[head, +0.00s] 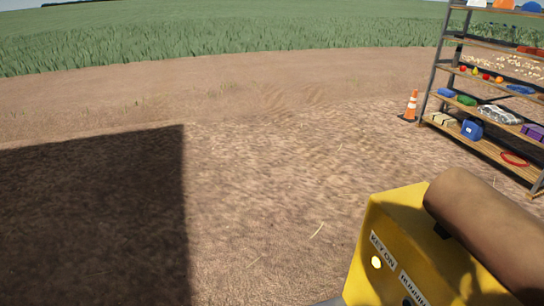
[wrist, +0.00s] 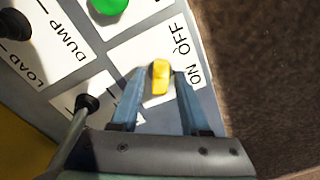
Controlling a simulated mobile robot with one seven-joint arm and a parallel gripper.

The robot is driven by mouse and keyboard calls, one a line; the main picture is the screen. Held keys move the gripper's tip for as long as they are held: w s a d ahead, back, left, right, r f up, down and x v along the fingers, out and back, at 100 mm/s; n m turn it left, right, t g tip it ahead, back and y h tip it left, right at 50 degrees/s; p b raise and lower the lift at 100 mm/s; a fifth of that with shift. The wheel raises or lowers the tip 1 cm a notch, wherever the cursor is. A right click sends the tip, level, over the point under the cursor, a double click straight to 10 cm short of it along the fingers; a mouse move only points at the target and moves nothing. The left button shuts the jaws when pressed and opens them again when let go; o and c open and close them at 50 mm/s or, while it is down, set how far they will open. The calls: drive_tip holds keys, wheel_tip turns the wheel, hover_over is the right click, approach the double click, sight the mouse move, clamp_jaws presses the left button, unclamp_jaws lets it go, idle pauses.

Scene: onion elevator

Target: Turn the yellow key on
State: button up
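The yellow key (wrist: 160,77) sits on a white panel plate with the words OFF and ON to its right in the wrist view. My gripper (wrist: 160,73) is open, with one blue-grey finger on each side of the key. A small gap shows between the key and each finger. I cannot tell for sure which word the key points to. In the head view a yellow box (head: 400,212) has a KEY ON label with a bright pale lamp (head: 376,262) below it. My gripper is not visible in the head view.
A green button (wrist: 108,5), a black knob (wrist: 14,24) by the DUMP and LOAD labels, and a dark-tipped lever (wrist: 86,103) are near the key. A brown cylinder (head: 490,228) lies over the yellow box. A shelf rack (head: 485,146) and an orange cone (head: 411,106) stand far right.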

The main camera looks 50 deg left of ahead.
idle(0.3)
wheel_tip(320, 180, up, 13)
drive_tip(key=shift+b, duration=0.35)
idle(0.7)
